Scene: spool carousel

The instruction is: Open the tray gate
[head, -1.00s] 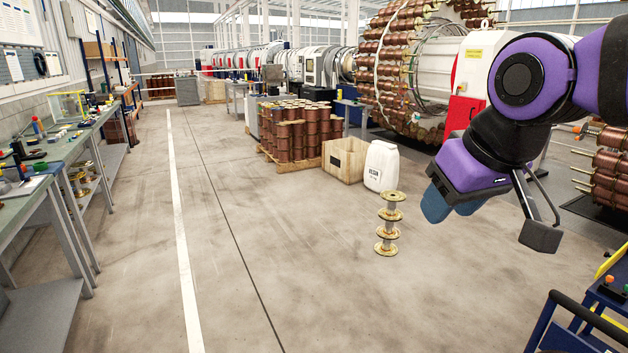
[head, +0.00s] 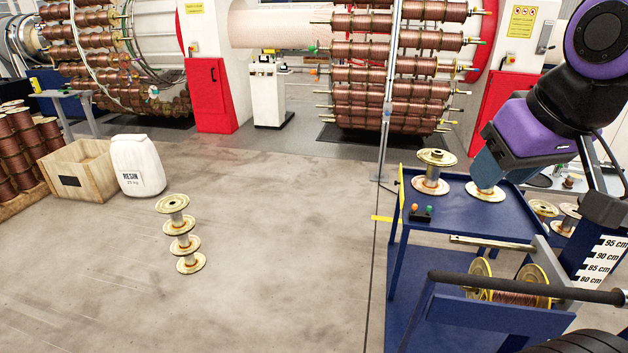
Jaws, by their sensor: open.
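A blue cart (head: 470,212) stands at the right in the head view. On its lower front part is a blue tray (head: 490,312) holding a spool wound with copper wire (head: 515,298). A pale metal bar (head: 490,243) runs across just behind this spool; it may be the tray gate, but I cannot tell for sure. My gripper (head: 515,172) is open, above the cart top at the right. One blue finger hides the upper part of an empty spool (head: 487,191); I cannot tell whether they touch.
Another empty spool (head: 432,172) and a small button box (head: 421,214) are on the cart top. A black handle (head: 520,286) crosses the front. A thin post (head: 388,110) stands behind.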

